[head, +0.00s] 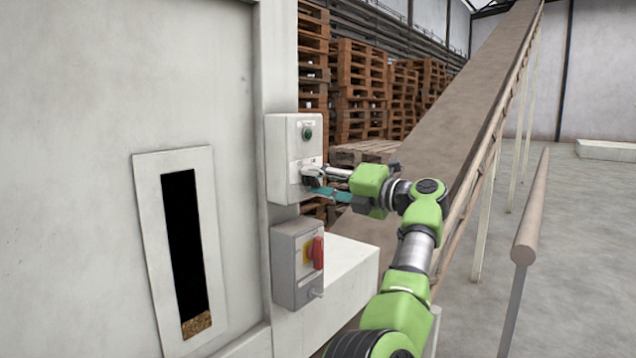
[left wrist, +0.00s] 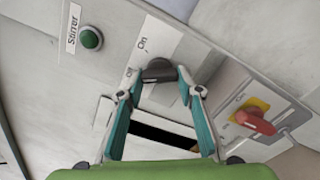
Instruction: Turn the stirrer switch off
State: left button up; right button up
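The stirrer switch is a dark knob (left wrist: 159,71) on a pale grey control box (head: 282,140). A label reading "On" is beside the knob in the left wrist view, and a green lamp (left wrist: 91,38) next to a "Stirrer" label is up and left of it. My left gripper (head: 316,180) is at the lower part of the box front. In the left wrist view its teal fingers (left wrist: 160,80) stand apart, one on each side of the knob. I cannot tell whether they touch it. In the head view the gripper hides the knob. My right gripper is not in view.
Below is a second grey box (head: 291,284) with a red rotary handle (head: 317,253). A white ledge (head: 345,270) lies under my arm. A conveyor ramp (head: 450,100) and a handrail (head: 530,205) stand to the right. Pallet stacks (head: 358,85) are behind.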

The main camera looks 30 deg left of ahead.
pick_arm(q)
jog(key=o, duration=0.4)
jog(key=shift+f, duration=0.1)
jog(key=d, duration=1.2)
jog(key=shift+s, duration=0.45)
